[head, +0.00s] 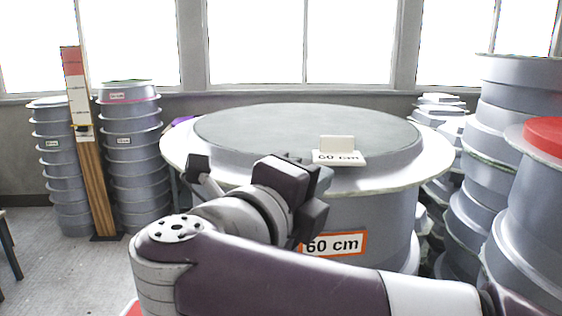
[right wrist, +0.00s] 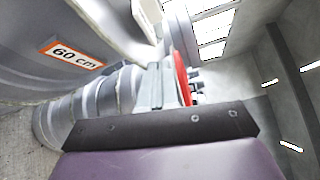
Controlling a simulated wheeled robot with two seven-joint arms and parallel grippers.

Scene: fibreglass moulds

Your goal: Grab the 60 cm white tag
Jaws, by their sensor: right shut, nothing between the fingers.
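The white tag (head: 339,152), lettered "60 cm", sits near the front edge of the large round grey mould (head: 310,127). It has a raised upright back part and a flat lettered front. My right gripper (head: 318,183) is in front of the mould, a little below and left of the tag in the head view, and apart from it as far as I can tell. In the right wrist view its fingers (right wrist: 167,84) are shut and empty. My left gripper is not in view.
An orange-bordered "60 cm" label (head: 334,244) is on the mould's side; it also shows in the right wrist view (right wrist: 75,55). Stacked moulds (head: 131,140) and a wooden post (head: 90,150) stand left. Larger stacks, one with a red top (head: 545,134), crowd the right.

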